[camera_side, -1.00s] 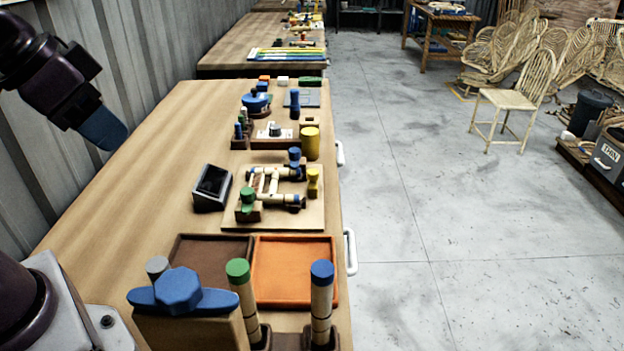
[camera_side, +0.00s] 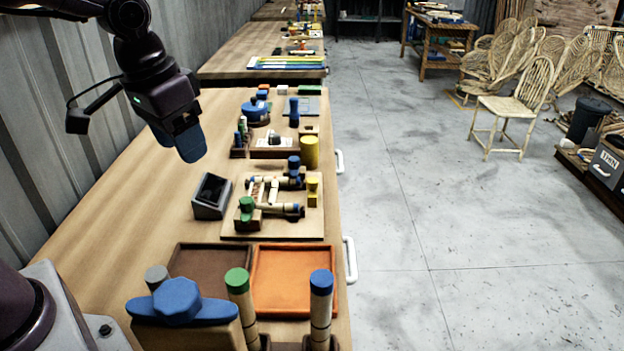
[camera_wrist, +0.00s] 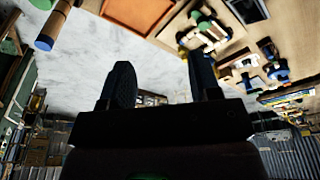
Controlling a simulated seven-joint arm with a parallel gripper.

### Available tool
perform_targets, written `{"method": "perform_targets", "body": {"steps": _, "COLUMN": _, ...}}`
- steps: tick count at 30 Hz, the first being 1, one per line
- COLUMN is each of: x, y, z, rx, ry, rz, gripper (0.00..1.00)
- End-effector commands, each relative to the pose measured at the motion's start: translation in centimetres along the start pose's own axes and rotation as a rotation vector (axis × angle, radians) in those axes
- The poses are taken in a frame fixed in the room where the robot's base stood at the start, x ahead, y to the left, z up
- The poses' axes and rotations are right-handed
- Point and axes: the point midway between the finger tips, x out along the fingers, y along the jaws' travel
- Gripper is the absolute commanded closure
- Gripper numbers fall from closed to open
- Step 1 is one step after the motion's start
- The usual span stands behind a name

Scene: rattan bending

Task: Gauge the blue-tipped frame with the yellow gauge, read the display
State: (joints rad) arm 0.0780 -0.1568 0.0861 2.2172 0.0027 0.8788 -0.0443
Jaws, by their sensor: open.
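My gripper (camera_side: 186,145) hangs above the left part of the bench, left of and higher than the display, and holds nothing. In the wrist view its two dark fingers (camera_wrist: 161,85) stand apart with empty space between them. A dark-screened display box (camera_side: 211,194) stands left of a wooden board (camera_side: 265,231). On the board lies a pale rattan frame (camera_side: 272,190) with blue tips, beside green, blue and yellow knobs. A larger yellow cylinder (camera_side: 309,151) stands behind the board. I cannot tell which yellow piece is the gauge.
A brown tray (camera_side: 181,258) and an orange tray (camera_side: 324,276) lie in front of the board. A green-topped post (camera_side: 237,282) and a blue-topped post (camera_side: 321,285) stand nearby, with a blue-handled block (camera_side: 177,300). The bench's left side (camera_side: 140,205) is clear.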

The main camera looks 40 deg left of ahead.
Motion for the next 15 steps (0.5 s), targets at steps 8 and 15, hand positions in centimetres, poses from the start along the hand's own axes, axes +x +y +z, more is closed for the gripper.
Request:
{"method": "perform_targets", "body": {"steps": 8, "x": 6.7, "y": -0.8, "z": -8.2, "rx": -0.129, "ry": -0.067, "rz": -0.067, "gripper": 0.43}}
{"method": "perform_targets", "body": {"steps": 15, "x": 14.1, "y": -1.8, "z": -14.8, "rx": -0.257, "ry": -0.054, "rz": -0.158, "gripper": 0.43}}
